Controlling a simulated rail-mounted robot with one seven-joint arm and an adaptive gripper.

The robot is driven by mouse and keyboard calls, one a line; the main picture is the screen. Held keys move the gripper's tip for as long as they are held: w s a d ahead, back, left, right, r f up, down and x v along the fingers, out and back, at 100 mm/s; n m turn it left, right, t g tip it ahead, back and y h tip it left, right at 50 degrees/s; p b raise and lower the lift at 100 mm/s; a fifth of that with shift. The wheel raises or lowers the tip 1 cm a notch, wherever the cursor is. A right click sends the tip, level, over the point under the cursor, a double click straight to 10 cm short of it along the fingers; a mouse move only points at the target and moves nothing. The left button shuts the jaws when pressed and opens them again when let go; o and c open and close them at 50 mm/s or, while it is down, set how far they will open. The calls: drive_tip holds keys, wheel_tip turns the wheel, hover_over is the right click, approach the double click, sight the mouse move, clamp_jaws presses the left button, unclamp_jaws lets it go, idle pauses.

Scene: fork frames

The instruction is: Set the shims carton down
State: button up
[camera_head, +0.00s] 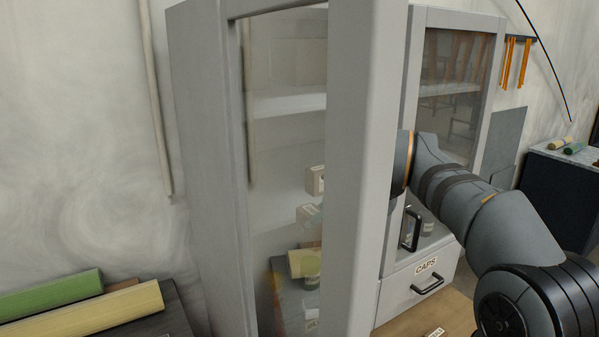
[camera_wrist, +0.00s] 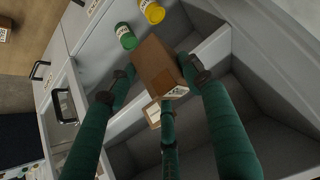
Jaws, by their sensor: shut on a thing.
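In the wrist view, a brown carton (camera_wrist: 157,62) with a pale printed label on its near end sits between the green fingers of my gripper (camera_wrist: 163,84). The fingers are shut on it. The label is too small to read, so I cannot confirm that it says shims. The carton is over the pale cabinet shelf (camera_wrist: 100,62); I cannot tell whether it touches the shelf. In the head view my gripper is hidden behind the frame of the open glass door (camera_head: 358,160). A small pale box (camera_head: 316,180) shows through the glass; I cannot tell whether it is the held carton.
A green bottle (camera_wrist: 126,36) and a yellow bottle (camera_wrist: 152,12) stand close beyond the carton. A small labelled box (camera_wrist: 152,113) lies just below it. A raised shelf edge (camera_wrist: 212,48) runs beside it. The CAPS drawer (camera_head: 425,278) is shut.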

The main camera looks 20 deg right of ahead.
drive_tip(key=r, duration=0.2)
drive_tip(key=p, duration=0.1)
drive_tip(key=shift+w+a+r, duration=0.25)
drive_tip(key=shift+w+r, duration=0.05)
drive_tip(key=shift+r, duration=0.1)
drive_tip(key=w+a+p, duration=0.1)
drive_tip(key=w+p, duration=0.1)
drive_tip(key=w, duration=0.2)
drive_tip(key=w+a+p, duration=0.1)
drive_tip(key=w+p, duration=0.1)
drive_tip(key=w, duration=0.2)
drive_tip(key=w+a+p, duration=0.1)
drive_tip(key=w+p, duration=0.1)
drive_tip(key=w, duration=0.2)
drive_tip(key=shift+w+a+r, duration=0.15)
drive_tip(key=shift+w+a, duration=0.15)
drive_tip(key=shift+a, duration=0.05)
drive_tip(key=shift+w+a, duration=0.15)
drive_tip(key=shift+w, duration=0.35)
drive_tip(key=w+p, duration=0.1)
drive_tip(key=w, duration=0.1)
drive_tip(key=w+a+p, duration=0.1)
drive_tip(key=p, duration=0.1)
drive_tip(key=shift+w, duration=0.35)
drive_tip(key=shift+f, duration=0.95)
drive_tip(key=shift+s, duration=0.15)
drive_tip(key=shift+f, duration=0.1)
drive_tip(key=o, duration=1.3)
